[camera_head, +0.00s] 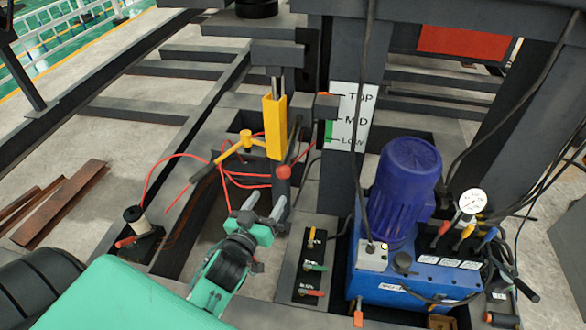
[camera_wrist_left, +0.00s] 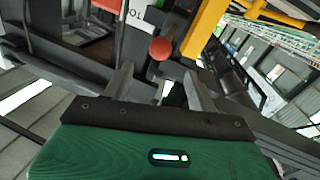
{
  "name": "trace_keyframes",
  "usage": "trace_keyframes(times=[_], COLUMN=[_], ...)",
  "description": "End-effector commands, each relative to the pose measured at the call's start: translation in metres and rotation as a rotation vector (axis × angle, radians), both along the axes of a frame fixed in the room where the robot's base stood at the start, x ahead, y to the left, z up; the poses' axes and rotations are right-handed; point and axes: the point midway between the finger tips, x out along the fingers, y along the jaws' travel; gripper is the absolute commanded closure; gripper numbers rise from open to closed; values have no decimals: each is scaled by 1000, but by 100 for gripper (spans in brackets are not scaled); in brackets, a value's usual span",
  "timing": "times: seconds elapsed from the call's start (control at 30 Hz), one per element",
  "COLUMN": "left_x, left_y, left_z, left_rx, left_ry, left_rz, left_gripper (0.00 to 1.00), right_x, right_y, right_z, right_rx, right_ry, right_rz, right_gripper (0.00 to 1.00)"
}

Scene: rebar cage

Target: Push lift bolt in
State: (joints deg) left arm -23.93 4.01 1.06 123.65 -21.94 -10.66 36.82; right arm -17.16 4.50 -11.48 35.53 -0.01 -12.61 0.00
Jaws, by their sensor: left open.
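The lift bolt shows as a red round knob (camera_head: 283,172) on a dark post below the yellow lift column (camera_head: 275,126). My left gripper (camera_head: 265,203) is open and empty, just below and to the left of the knob in the head view. In the left wrist view the red knob (camera_wrist_left: 162,48) lies ahead of the open fingers (camera_wrist_left: 158,80), roughly centred between them. The knob looks apart from both fingers. How deep the bolt sits is hidden behind the knob. My right gripper is not in view.
A blue motor pump (camera_head: 405,195) with a gauge stands at the right. A lever panel (camera_head: 312,265) is right of my gripper. A TOP/MID/LOW sign (camera_head: 351,118) stands behind. Red cables (camera_head: 190,156) and a yellow-jointed lever (camera_head: 246,140) lie left of the column.

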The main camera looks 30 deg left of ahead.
Motion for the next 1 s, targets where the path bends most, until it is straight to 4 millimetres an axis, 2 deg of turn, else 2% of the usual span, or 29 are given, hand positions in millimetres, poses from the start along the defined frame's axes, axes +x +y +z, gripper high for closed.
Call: trace_keyframes(times=[0.6, 0.8, 1.0], left_x=[102, 123, 131], left_y=[6, 7, 7], left_z=[2, 1, -1], left_rx=[1, 2, 1], left_ry=[1, 2, 2], left_rz=[0, 0, 0], left_gripper=[41, 41, 41], right_x=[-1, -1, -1], right_y=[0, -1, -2], right_z=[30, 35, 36], right_rx=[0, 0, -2], right_ry=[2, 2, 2], right_rz=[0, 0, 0], right_gripper=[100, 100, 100])
